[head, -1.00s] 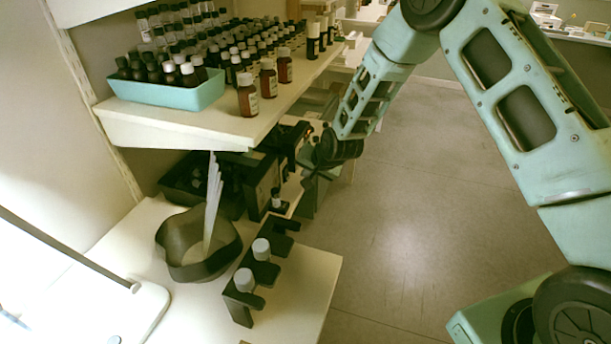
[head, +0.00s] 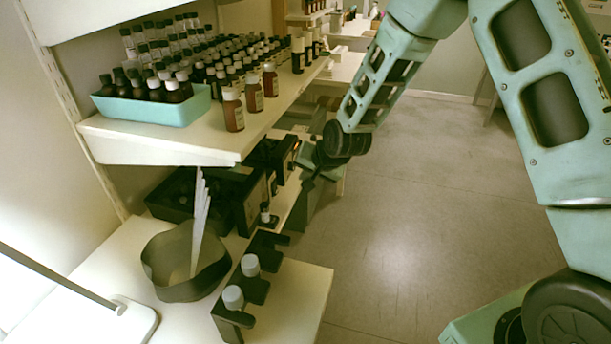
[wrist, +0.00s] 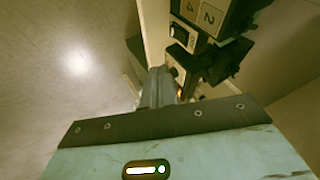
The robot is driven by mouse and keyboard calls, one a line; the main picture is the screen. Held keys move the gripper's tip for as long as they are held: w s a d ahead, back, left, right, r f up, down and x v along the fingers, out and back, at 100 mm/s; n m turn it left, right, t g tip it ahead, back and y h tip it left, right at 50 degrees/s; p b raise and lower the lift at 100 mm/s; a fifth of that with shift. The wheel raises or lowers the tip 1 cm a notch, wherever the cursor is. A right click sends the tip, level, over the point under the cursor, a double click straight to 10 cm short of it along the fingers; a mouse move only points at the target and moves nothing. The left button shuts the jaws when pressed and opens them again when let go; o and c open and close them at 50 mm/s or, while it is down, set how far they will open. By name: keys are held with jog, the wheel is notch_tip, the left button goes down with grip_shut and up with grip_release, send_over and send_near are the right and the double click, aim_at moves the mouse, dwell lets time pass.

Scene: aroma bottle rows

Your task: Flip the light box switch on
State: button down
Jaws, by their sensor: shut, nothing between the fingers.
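Black boxes (head: 252,200) stand in a row under the shelf. A small orange glow (head: 297,146) shows on the far one in the head view. In the wrist view, black boxes with numbered labels (wrist: 208,16) are at the upper right, with a small pale-marked part (wrist: 179,33) that looks like a switch. My gripper (wrist: 162,74) is shut and empty, its fingertips close to the front of a dark box, beside an orange glow (wrist: 180,93). I cannot tell whether they touch.
A shelf (head: 165,150) above the boxes holds many bottles and a teal tray (head: 165,112). On the lower counter (head: 300,300) are a dark bin (head: 180,285) and a black holder (head: 262,268) with white-capped bottles.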

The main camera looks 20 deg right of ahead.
aim_at(275, 188)
jog(key=shift+p, duration=0.4)
jog(key=shift+d+f+h+p, duration=0.1)
jog(key=shift+f+h+p, duration=0.2)
jog(key=shift+f+p, duration=0.35)
jog(key=shift+w+a+f+p, duration=0.4)
jog(key=shift+w+a+f, duration=0.4)
jog(key=shift+w+f, duration=0.6)
jog(key=shift+w+a+f+p, duration=0.35)
jog(key=shift+w+a+f, duration=0.4)
jog(key=shift+w+f, duration=0.6)
jog(key=shift+w+a+f+p, duration=0.4)
jog(key=shift+w+a+f, duration=0.55)
jog(key=shift+f, duration=0.7)
jog(key=shift+w+d, duration=0.15)
